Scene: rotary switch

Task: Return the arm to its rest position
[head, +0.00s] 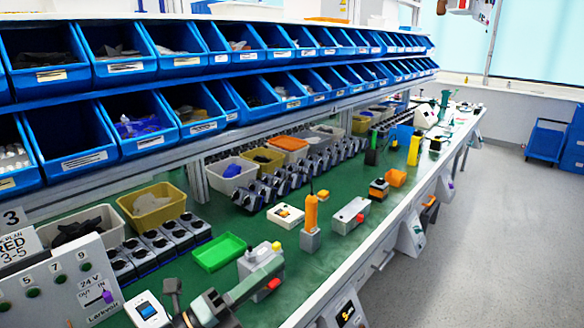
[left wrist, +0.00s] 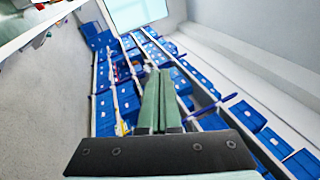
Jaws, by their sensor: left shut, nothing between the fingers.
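My left gripper (head: 274,268) reaches in from the bottom edge of the head view, over the front of the green bench. Its pale green fingers are closed together with nothing between them. In the left wrist view the shut fingers (left wrist: 160,97) point away from a dark bracket, with the room and blue bins behind. In the head view the fingers overlap a grey box with a yellow button (head: 262,257); I cannot tell whether they touch it. A panel (head: 62,282) at the lower left carries a purple knob (head: 107,297), clear of the gripper. My right gripper is not in view.
Two rows of blue bins (head: 130,70) overhang the green bench (head: 215,285). A green tray (head: 219,252), an orange-topped tool (head: 311,213) and a grey switch box (head: 350,215) stand around the gripper. The floor (head: 500,230) to the right is clear.

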